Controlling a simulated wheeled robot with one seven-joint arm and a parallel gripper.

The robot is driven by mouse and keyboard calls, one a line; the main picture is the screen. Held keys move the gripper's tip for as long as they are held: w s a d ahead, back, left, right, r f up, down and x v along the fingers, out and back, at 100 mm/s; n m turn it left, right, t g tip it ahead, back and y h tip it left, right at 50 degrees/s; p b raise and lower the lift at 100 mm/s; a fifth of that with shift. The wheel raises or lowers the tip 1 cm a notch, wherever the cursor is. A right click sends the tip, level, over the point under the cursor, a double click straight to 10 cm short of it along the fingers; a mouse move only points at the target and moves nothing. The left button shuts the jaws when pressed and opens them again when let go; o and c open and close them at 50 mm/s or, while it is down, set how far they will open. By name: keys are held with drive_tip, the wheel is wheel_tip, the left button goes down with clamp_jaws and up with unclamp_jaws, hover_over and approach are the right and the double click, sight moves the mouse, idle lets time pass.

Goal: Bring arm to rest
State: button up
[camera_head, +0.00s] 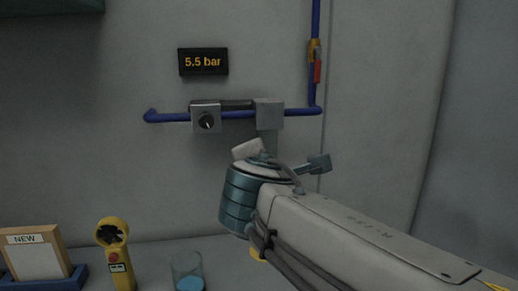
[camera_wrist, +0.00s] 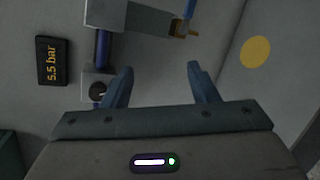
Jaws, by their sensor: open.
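My gripper (camera_wrist: 158,85) shows in the wrist view with its two blue-grey fingers spread apart and nothing between them. In the head view my arm reaches in from the lower right, and the gripper end is partly hidden behind the wrist, close below the pipe fitting. The blue pipe (camera_head: 174,117) runs along the wall and carries a grey box with a black knob (camera_head: 206,121) and a plain grey block (camera_head: 269,114). The knob also shows in the wrist view (camera_wrist: 98,90), just left of the left finger. I cannot tell whether the gripper touches the block.
A display (camera_head: 203,62) reads 5.5 bar. A red-handled valve (camera_head: 317,70) sits on the vertical pipe. Below stand a framed "NEW" board (camera_head: 36,259), a yellow handheld device (camera_head: 115,250) and a glass with blue contents (camera_head: 188,272). The wall left of the pipe is clear.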

drive_tip(key=s+d+f+m+g+h+p, duration=0.2)
drive_tip(key=s+d+f+m+g+p, duration=0.1)
drive_tip(key=d+f+m+g, duration=0.25)
drive_tip(key=s+d+f+m+g+h+p, duration=0.1)
drive_tip(key=s+d+f+m+g+p, duration=0.2)
drive_tip(key=d+m, duration=0.5)
drive_tip(key=s+d+f+m+g+y+p, duration=0.2)
drive_tip(key=s+f+m+g+y+p, duration=0.1)
drive_tip(key=s+f+m, duration=0.4)
drive_tip(key=shift+s+d+f+m+g+p, duration=0.4)
drive_tip(key=shift+s+m, duration=0.65)
drive_tip(key=shift+s, duration=0.15)
